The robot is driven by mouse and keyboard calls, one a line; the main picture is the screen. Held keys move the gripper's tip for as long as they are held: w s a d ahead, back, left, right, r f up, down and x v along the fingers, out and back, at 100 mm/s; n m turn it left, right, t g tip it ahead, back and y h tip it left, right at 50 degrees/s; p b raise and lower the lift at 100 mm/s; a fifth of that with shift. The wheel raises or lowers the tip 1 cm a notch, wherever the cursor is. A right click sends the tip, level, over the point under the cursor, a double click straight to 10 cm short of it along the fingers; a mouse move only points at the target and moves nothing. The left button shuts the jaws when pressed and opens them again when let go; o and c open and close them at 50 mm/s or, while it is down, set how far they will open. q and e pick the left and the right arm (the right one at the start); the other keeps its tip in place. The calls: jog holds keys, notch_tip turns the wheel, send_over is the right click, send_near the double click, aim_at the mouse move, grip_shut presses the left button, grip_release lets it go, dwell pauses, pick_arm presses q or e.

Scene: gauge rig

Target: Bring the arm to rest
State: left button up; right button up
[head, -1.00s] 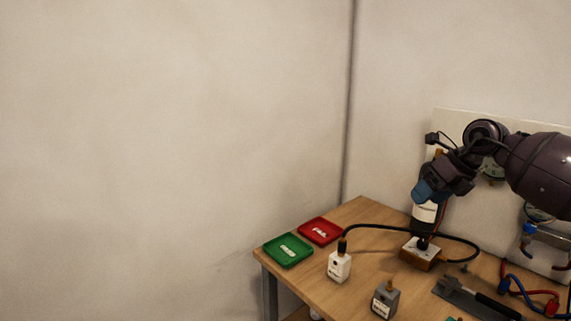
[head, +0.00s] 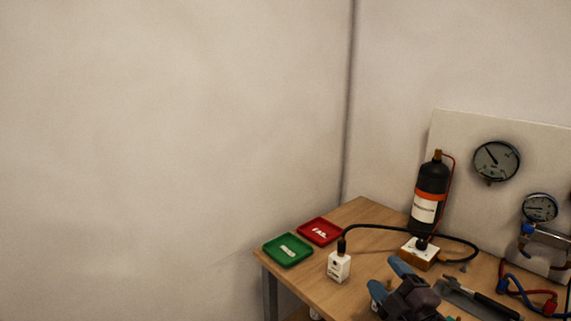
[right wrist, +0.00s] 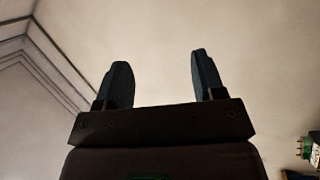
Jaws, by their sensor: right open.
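My right gripper (head: 388,281) is low in the head view, in front of the table's near part. Its blue fingers are apart with nothing between them. In the right wrist view the two fingers (right wrist: 158,80) stand open against bare wall. My right arm hides the grey block that stood on the table there. My left gripper is not in view.
The wooden table (head: 358,216) holds a green tray (head: 288,260), a red tray (head: 320,238), a white block (head: 339,266) with a black hose, and a black cylinder (head: 431,184). A panel (head: 460,135) with gauges (head: 496,161) stands behind. Hoses and a tool lie at right.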

jog(key=s+d+f+m+g+h, duration=0.4)
jog(key=s+f+m, duration=0.2)
jog(key=s, duration=0.1)
jog(key=s+d+f+m+g+h, duration=0.3)
jog(key=s+d+f+m+h, duration=0.15)
jog(key=s+f+m, duration=0.2)
jog(key=s+f+m+g+y, duration=0.1)
jog(key=s+f+m+g, duration=0.2)
jog(key=s, duration=0.7)
jog(key=s+f+m+g, duration=0.1)
jog(key=s+f+g, duration=0.2)
jog(key=s+g, duration=0.45)
jog(key=w+a+f+n+t+y+b, duration=0.1)
jog(key=w+f+t+b, duration=0.3)
jog(key=f+t, duration=0.5)
notch_tip(320, 180, down, 4)
jog(key=shift+w+a+f, duration=0.2)
jog(key=shift+w, duration=0.85)
jog(key=shift+r+t, duration=0.1)
jog(key=shift+t, duration=0.15)
dwell(1.6)
